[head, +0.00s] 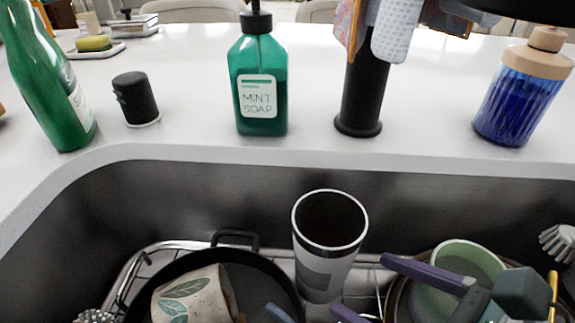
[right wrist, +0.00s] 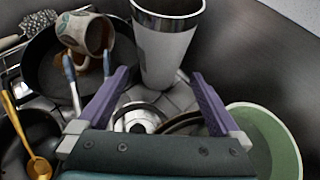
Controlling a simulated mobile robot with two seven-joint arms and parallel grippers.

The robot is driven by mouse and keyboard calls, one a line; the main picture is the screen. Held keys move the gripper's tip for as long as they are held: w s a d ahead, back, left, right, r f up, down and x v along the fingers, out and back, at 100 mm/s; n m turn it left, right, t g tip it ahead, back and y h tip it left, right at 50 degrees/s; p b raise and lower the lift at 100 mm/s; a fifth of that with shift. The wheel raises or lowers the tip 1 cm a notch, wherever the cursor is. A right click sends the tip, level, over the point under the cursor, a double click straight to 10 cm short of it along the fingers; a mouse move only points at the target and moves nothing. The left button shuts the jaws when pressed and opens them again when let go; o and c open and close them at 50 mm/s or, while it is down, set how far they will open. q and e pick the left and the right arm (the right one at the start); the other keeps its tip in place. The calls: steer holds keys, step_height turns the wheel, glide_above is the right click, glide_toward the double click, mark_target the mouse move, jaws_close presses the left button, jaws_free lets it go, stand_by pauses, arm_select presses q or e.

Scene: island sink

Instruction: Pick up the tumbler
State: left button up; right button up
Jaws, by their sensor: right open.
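The tumbler (head: 326,262), white with a steel rim and dark inside, stands upright and open in the sink, right of the pan. It also shows in the right wrist view (right wrist: 165,55), at the top, just beyond the fingertips; its rim is cut off there. My right gripper (head: 362,285) comes in from the lower right in the head view, its purple fingers apart and pointing at the tumbler. In the right wrist view the open gripper (right wrist: 160,75) has nothing between its fingertips. My left gripper is not in view.
A black pan (head: 190,262) holding a leaf-patterned cup (head: 192,297) lies left of the tumbler. A green bowl (head: 468,262) is at the right. A mint soap bottle (head: 258,85), black faucet post (head: 362,95) and blue bottle (head: 517,100) stand on the counter behind. The sink walls enclose the space.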

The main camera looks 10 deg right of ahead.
mark_target(346, 274)
steer(key=shift+x, duration=1.05)
steer(key=b+x, duration=0.2)
steer(key=x, duration=0.4)
steer(key=shift+r, duration=0.1)
steer(key=c, duration=1.3)
steer(key=shift+c, duration=0.2)
